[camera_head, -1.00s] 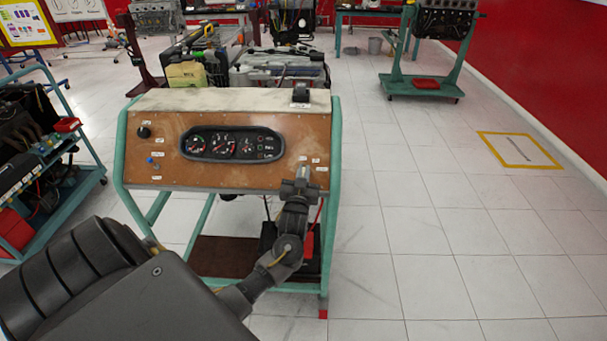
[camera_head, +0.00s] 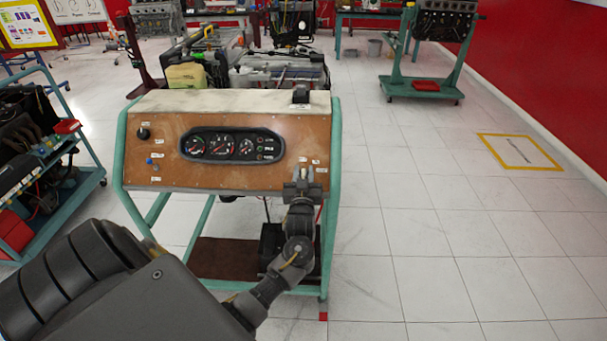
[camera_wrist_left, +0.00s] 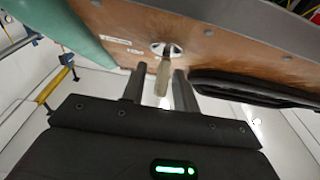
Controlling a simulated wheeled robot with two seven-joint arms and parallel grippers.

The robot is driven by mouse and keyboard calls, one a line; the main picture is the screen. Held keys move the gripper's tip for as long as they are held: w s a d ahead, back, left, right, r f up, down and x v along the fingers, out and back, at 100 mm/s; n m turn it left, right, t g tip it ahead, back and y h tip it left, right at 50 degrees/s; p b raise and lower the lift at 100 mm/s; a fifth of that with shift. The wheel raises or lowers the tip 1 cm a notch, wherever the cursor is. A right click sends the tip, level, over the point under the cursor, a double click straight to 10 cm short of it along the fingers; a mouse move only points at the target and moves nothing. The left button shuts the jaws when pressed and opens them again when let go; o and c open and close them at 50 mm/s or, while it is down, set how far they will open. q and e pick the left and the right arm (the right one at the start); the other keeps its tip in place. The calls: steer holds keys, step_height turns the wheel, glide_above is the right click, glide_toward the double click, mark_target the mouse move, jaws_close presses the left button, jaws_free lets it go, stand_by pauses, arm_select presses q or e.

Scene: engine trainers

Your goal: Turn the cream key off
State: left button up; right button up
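The cream key (camera_wrist_left: 163,77) sticks out of a round silver ignition switch (camera_wrist_left: 167,49) on the brown dashboard panel (camera_head: 171,172). My left gripper (camera_wrist_left: 159,88) has its two dark fingers apart, one on each side of the key. A gap shows between the key and the left-hand finger. The key is close to the right-hand finger, and I cannot tell if they touch. In the head view my left gripper (camera_head: 302,176) is at the panel's lower right, and it mostly hides the key there. My right gripper is in neither view.
The panel sits on a green-framed engine trainer (camera_head: 335,165). A gauge cluster (camera_head: 232,145) is left of the gripper, and a black knob (camera_head: 143,133) is at the panel's far left. A cart (camera_head: 88,158) stands at the left.

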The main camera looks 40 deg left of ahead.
arm_select(q)
steer(key=b+v, duration=0.2)
steer(key=v, duration=0.8)
steer(key=shift+s+d, duration=0.25)
steer(key=shift+s, duration=0.05)
steer(key=shift+f, duration=0.1)
